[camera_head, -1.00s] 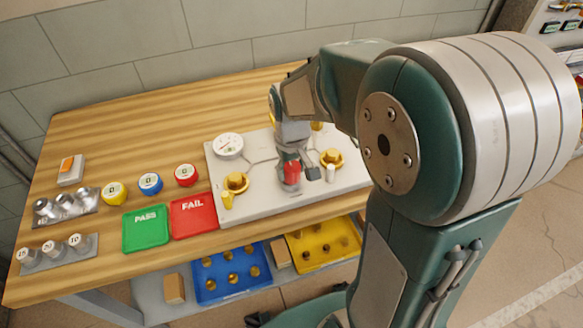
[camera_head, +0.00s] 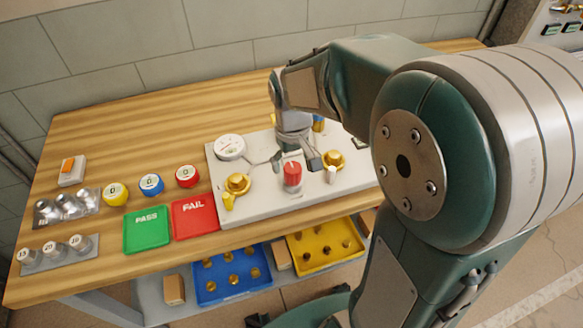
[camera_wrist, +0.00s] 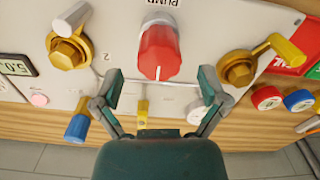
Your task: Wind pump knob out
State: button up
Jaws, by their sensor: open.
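The red pump knob (camera_head: 292,174) stands on the pale panel (camera_head: 255,209) on the workbench. In the wrist view the knob (camera_wrist: 158,52) shows at top centre, with a white mark on its front edge and part of a "PUMP" label above it. My gripper (camera_head: 294,162) is open and empty, just behind the knob in the head view. In the wrist view my gripper's two fingers (camera_wrist: 160,84) are spread apart below the knob, and I see no contact with it.
Brass valves flank the knob, one with a yellow handle (camera_wrist: 283,47), one with a white handle (camera_wrist: 73,20). A gauge (camera_head: 230,147) sits on the panel. A green PASS tray (camera_head: 146,230) and red FAIL tray (camera_head: 195,215) lie left.

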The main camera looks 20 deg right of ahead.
aim_at(292, 166)
notch_tip(292, 166, up, 9)
dwell(0.6)
jog(key=s+r+m+t, duration=0.1)
jog(key=s+t, duration=0.4)
jog(key=s, duration=0.9)
jog(key=shift+s+r+m+t, duration=0.15)
jog(key=shift+r+m+t, duration=0.2)
jog(key=shift+m, duration=0.15)
jog(key=shift+d, duration=0.15)
